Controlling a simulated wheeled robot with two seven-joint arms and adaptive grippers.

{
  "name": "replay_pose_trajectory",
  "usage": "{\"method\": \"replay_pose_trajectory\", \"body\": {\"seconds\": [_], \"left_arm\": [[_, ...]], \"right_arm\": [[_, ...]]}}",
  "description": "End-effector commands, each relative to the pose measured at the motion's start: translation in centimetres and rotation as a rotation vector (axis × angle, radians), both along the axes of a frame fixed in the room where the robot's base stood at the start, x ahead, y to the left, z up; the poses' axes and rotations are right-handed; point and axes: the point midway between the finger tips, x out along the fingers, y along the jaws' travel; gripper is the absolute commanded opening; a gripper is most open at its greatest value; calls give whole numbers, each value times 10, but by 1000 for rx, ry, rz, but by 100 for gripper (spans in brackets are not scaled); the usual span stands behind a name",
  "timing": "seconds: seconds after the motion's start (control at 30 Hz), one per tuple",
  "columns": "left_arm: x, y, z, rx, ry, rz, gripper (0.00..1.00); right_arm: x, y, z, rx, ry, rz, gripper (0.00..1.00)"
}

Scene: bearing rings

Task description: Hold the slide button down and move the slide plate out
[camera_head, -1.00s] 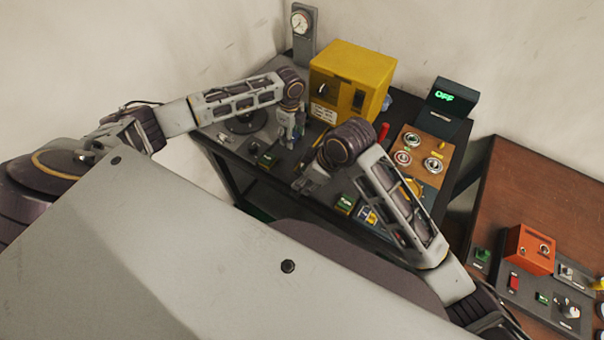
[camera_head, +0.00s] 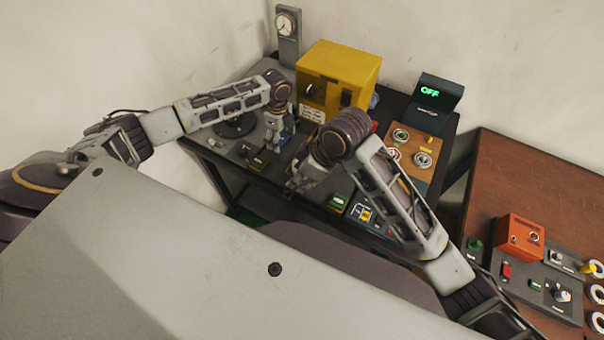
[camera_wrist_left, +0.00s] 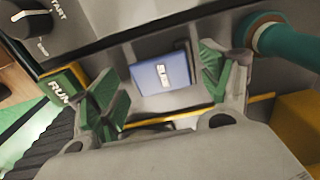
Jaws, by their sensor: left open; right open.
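A blue button (camera_wrist_left: 160,75) with a white label starting "SL" sits on a grey panel in the left wrist view. My left gripper (camera_wrist_left: 158,88) is open, with green finger pads on either side of this button; whether they touch it is unclear. In the head view my left gripper (camera_head: 274,134) points down over the dark table in front of the yellow box. My right gripper (camera_head: 294,186) is open, lower in the picture and near the table's front edge, partly hidden by its own wrist. I cannot make out the slide plate with certainty.
A green RUN button (camera_wrist_left: 60,88) and a START dial (camera_wrist_left: 32,20) lie left of the blue button. A teal cylinder (camera_wrist_left: 290,40) is close to the right finger. The yellow box (camera_head: 338,75) stands behind my grippers. A brown table (camera_head: 530,185) with controls is at the right.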

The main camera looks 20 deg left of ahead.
Motion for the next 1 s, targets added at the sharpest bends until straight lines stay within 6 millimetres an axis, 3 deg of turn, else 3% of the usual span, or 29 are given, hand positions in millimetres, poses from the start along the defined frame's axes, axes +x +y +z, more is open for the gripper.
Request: {"method": "replay_pose_trajectory", "body": {"seconds": [0.47,1.0], "left_arm": [[2,0,14,-1,-4,0,79],[1,0,89,0,-4,0,79]], "right_arm": [[0,0,0,0,0,0,42],[0,0,0,0,0,0,42]]}}
